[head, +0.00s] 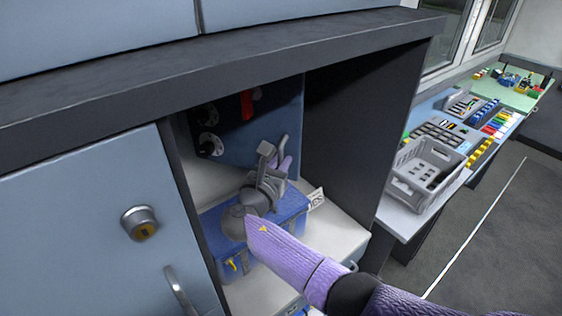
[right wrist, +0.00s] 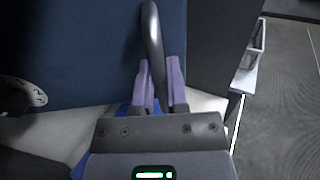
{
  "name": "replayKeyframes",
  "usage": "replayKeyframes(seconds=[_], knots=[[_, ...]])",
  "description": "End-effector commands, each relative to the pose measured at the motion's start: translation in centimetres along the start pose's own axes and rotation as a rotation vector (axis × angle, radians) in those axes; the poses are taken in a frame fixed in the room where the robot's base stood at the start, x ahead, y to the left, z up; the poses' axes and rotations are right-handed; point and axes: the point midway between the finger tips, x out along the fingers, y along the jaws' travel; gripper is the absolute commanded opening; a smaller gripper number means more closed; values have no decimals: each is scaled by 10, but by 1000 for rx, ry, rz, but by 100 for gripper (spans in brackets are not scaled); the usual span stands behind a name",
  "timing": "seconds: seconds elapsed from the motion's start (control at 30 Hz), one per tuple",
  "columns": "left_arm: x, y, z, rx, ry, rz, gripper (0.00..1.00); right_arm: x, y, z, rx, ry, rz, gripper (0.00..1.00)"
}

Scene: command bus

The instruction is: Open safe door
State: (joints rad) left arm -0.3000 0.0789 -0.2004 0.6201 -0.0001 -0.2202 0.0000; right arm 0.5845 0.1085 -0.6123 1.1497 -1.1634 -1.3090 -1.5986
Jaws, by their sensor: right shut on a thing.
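The safe door (head: 232,140) is a dark blue panel inside the open cabinet bay in the head view. It also fills the upper left of the right wrist view (right wrist: 70,50). Its grey curved handle (head: 284,146) is on the right part of the panel. My right gripper (head: 281,165), with purple fingers, is shut on the handle; the right wrist view shows the handle (right wrist: 152,35) between the fingertips (right wrist: 160,80). I cannot tell whether the door stands ajar. My left gripper is not in view.
Two round dials (head: 209,143) and a red part (head: 247,105) are on the dark blue panel. A blue case (head: 292,207) sits on the white shelf below. The bay's dark side wall (head: 350,130) is to the right. A grey basket (head: 427,170) stands on the desk.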

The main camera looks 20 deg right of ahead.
Motion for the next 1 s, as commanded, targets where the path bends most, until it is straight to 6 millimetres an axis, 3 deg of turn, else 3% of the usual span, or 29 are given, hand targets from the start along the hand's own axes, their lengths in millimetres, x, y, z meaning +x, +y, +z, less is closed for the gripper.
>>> replayKeyframes(seconds=[0.03, 0.07, 0.2, 0.5, 0.8, 1.0], knots=[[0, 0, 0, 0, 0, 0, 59, 0, 0, 0, -1, 0, 1, 0], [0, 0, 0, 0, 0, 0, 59, 0, 0, 0, -1, 1, 1, 24], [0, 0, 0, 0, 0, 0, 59, 0, 0, 0, -1, 1, 0, 49], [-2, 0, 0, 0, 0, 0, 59, 0, 0, 5, 0, 0, 0, 49], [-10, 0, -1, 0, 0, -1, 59, 0, 0, 77, 4, -1, 1, 49], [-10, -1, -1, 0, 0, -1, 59, 0, 0, 99, 0, 1, 0, 49]])
